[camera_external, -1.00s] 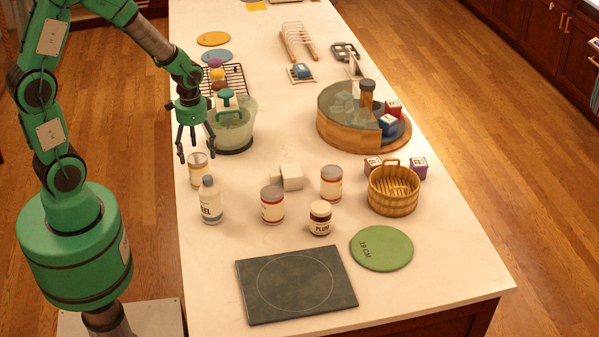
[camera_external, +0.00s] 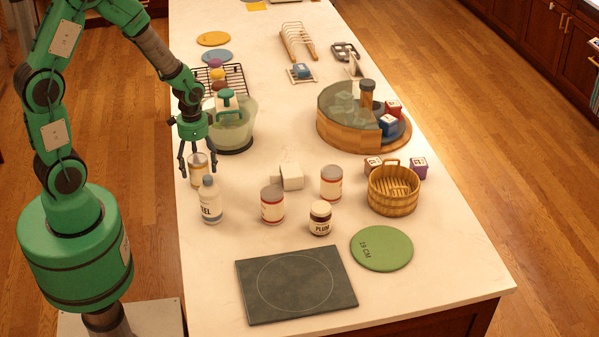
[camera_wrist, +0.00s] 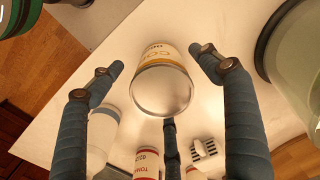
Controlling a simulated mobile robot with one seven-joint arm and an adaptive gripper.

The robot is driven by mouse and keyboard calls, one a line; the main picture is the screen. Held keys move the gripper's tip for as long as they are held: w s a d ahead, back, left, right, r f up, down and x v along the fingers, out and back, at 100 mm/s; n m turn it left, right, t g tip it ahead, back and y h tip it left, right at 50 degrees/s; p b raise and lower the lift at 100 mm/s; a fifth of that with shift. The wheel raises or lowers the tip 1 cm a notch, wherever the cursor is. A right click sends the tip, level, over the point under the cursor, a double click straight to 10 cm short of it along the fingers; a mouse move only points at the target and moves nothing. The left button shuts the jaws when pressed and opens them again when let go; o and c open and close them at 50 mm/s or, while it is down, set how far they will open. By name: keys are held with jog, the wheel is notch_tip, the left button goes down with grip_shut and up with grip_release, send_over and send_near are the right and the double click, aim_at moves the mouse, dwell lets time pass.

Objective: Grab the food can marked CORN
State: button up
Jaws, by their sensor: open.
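The food can (camera_external: 198,170) stands on the counter near its left edge, behind a white bottle (camera_external: 209,201). In the wrist view the can (camera_wrist: 161,60) has a yellow-banded label whose visible letters begin with "CO"; the rest is not readable. My gripper (camera_external: 198,163) is above the can, with its fingers spread down around the can's upper part. In the wrist view the fingers stand open, apart from the can on both sides. A third finger shows below it.
Two red-banded cans (camera_external: 272,205) (camera_external: 331,183) and a PLUM jar (camera_external: 320,218) stand to the right. A glass bowl (camera_external: 232,135) is close behind at right. A wooden bucket (camera_external: 394,192) is farther right. The counter's left edge is close by.

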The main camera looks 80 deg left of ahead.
jog(key=shift+f, duration=1.7)
jog(key=shift+c, duration=0.6)
jog(key=c, duration=1.6)
jog(key=shift+r, duration=0.15)
jog(key=shift+a+r, duration=0.1)
jog(key=shift+r, duration=0.4)
jog(key=shift+s+d+r, duration=0.1)
jog(key=shift+s+r, duration=0.05)
jog(key=shift+r, duration=0.5)
jog(key=shift+s+d+r, duration=0.1)
jog(key=shift+s+r, duration=0.05)
jog(key=shift+r, duration=0.45)
jog(key=s+d, duration=0.2)
jog(key=s, duration=0.2)
jog(key=s+d+r, duration=0.1)
jog(key=s+d, duration=0.1)
jog(key=s, duration=0.3)
jog(key=s+d+p, duration=0.1)
jog(key=s+d, duration=0.2)
jog(key=s, duration=0.1)
jog(key=shift+s+r, duration=0.15)
jog(key=shift+s, duration=0.15)
